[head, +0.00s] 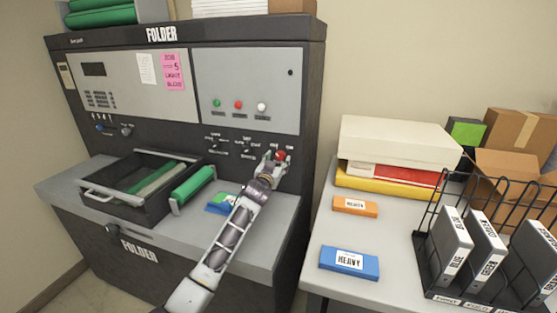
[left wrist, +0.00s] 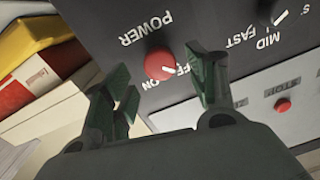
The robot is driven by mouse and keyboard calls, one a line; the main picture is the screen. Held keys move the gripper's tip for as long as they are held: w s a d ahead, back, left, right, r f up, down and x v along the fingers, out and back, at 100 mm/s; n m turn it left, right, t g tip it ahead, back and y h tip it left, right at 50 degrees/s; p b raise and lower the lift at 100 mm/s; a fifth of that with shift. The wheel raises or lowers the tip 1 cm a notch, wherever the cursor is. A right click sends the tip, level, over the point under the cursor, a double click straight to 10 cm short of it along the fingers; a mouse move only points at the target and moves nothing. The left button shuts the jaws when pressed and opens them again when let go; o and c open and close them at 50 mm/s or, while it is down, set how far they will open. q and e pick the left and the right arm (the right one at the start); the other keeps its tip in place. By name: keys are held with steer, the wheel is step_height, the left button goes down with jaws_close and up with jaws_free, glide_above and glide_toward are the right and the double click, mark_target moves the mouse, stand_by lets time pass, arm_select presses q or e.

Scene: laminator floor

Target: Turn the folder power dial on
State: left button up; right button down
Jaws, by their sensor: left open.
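The folder (head: 185,85) is a dark machine with grey panels against the wall. Its power dial (head: 281,155) is a red knob at the right end of the lower control row. In the left wrist view the red dial (left wrist: 157,65) sits beside the word POWER, with OFF and ON lettering partly hidden. A short white mark on the dial appears to point toward the OFF lettering. My left gripper (head: 273,163) is at the dial. In the left wrist view its open fingers (left wrist: 168,86) are on either side of the dial, apart from it. My right gripper is not in view.
Another selector knob (left wrist: 264,8) with MID and FAST marks is beside the dial. A red STOP button (left wrist: 283,105) is on the grey panel. An open drawer tray (head: 125,205) stands on the folder's ledge. Boxes (head: 400,143) and a wire rack (head: 480,280) occupy the right table.

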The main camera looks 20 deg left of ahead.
mark_target(281, 155)
arm_select(q)
steer(key=shift+w, duration=1.15)
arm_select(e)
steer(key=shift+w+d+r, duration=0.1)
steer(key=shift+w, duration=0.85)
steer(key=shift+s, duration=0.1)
